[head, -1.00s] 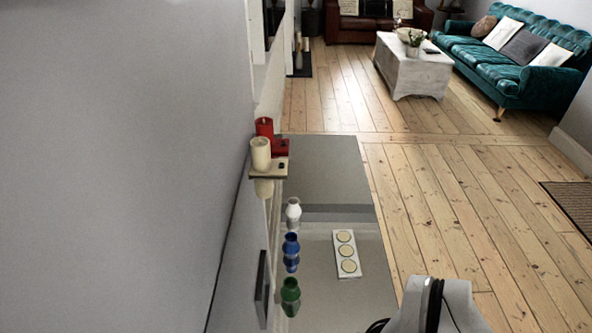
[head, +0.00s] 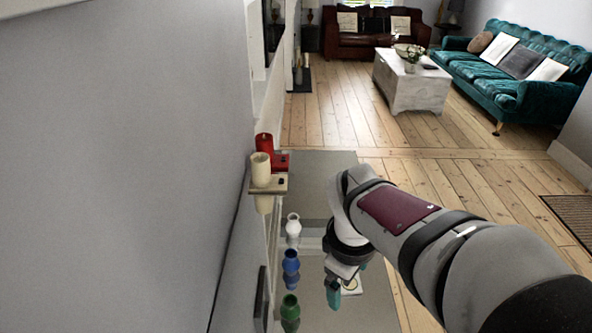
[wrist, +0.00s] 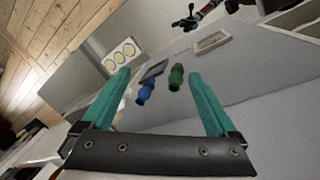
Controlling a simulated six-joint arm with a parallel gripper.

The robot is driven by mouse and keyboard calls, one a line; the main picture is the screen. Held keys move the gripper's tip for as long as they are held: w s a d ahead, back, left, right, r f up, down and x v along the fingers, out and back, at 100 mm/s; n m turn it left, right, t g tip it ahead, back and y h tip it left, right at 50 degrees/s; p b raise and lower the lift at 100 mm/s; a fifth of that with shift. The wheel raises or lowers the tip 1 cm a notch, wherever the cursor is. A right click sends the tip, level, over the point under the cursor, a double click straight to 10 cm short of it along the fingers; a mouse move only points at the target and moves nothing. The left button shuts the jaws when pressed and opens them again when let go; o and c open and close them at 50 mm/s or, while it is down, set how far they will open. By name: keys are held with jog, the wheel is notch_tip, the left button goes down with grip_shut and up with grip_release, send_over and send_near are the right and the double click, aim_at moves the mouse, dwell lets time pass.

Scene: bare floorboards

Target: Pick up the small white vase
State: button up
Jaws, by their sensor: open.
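The small white vase (head: 293,226) stands upright on the grey reflective surface, behind the blue vase (head: 291,262) and the green vase (head: 290,306) in a row along the wall. My gripper (head: 333,291) is right of the row in the head view, apart from the vases. The wrist view shows the teal fingers of my gripper (wrist: 158,73) wide apart with nothing held. The blue vase (wrist: 146,91) and green vase (wrist: 176,77) show between the fingers there. A pale shape by the left finger may be the white vase, mostly hidden.
A white holder with round cream discs (wrist: 122,54) lies on the surface, partly hidden by my arm in the head view. A cream candle (head: 260,169) and a red candle (head: 264,143) stand on small wall shelves beyond the vases. The wall closes off the left side.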

jog(key=w+a+f+n+t, duration=0.1)
jog(key=w+a+f+n, duration=0.15)
jog(key=w+n, duration=0.65)
jog(key=n+t, duration=0.3)
jog(key=n, duration=1.1)
send_near(292, 222)
jog(key=x, duration=1.3)
jog(key=shift+c, duration=0.3)
grip_shut()
